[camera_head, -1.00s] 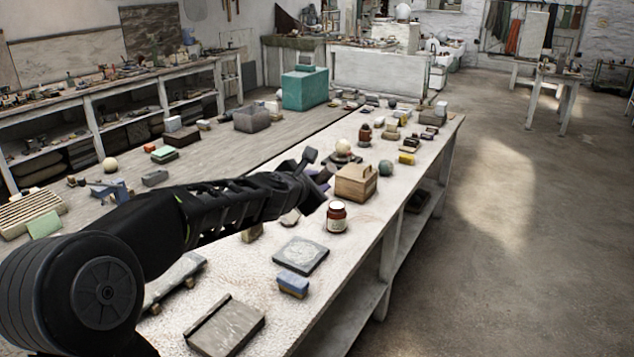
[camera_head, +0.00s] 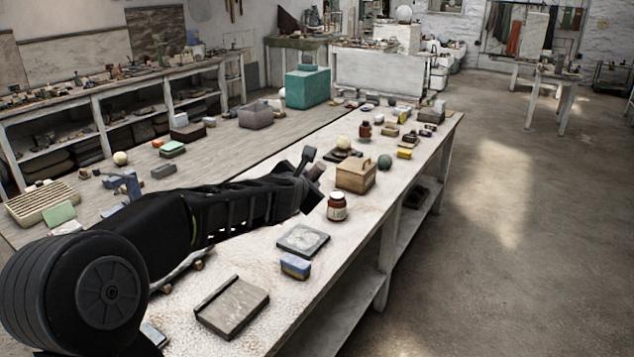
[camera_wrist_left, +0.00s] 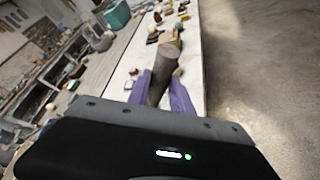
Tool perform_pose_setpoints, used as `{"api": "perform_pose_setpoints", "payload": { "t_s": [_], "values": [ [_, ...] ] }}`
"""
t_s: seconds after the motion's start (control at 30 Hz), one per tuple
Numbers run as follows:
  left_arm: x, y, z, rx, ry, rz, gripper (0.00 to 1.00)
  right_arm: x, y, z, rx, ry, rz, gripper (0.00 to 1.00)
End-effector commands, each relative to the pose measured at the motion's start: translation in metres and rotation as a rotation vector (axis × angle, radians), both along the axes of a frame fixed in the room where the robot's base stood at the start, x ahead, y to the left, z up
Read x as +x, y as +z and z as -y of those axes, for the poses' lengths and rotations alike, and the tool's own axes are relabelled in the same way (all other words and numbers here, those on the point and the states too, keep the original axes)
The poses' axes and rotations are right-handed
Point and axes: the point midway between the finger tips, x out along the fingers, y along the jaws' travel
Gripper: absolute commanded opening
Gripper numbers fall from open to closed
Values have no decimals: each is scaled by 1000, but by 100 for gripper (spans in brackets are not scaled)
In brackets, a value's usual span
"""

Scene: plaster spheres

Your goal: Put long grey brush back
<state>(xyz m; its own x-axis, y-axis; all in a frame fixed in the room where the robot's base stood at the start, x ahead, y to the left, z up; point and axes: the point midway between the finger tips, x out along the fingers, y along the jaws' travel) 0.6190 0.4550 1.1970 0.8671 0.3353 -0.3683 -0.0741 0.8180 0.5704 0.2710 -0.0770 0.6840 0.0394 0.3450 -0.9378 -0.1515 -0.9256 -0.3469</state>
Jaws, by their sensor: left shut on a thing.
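My left gripper (camera_head: 312,182) is over the long white table, just left of a wooden box. In the left wrist view its two purple fingers (camera_wrist_left: 163,90) are shut on a long grey-brown thing (camera_wrist_left: 164,68), which I take to be the long grey brush. It points away from the wrist, with its wider, blunt end farthest out. In the head view the dark gripper and arm hide most of it, so I cannot make out its shape there. My right gripper is in no view.
Open floor is to the right.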

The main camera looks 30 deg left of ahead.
Motion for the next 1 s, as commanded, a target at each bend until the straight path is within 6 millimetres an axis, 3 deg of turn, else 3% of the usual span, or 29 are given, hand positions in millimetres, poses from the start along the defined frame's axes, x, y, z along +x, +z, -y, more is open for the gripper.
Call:
{"api": "perform_pose_setpoints", "payload": {
  "t_s": [0.2,0.47,0.57,0.8,0.9,1.0],
  "values": [
    [1,-36,7,1,64,-5,0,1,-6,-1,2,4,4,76],
    [9,-114,55,1,32,-7,0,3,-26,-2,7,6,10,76],
    [10,-151,87,1,-18,-9,0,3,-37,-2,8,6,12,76],
    [-3,-263,193,-4,-232,-10,0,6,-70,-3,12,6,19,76],
    [-14,-302,226,-5,-308,-9,0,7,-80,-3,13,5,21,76],
    [-23,-330,247,-5,-352,-7,0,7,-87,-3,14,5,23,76]
  ]
}}
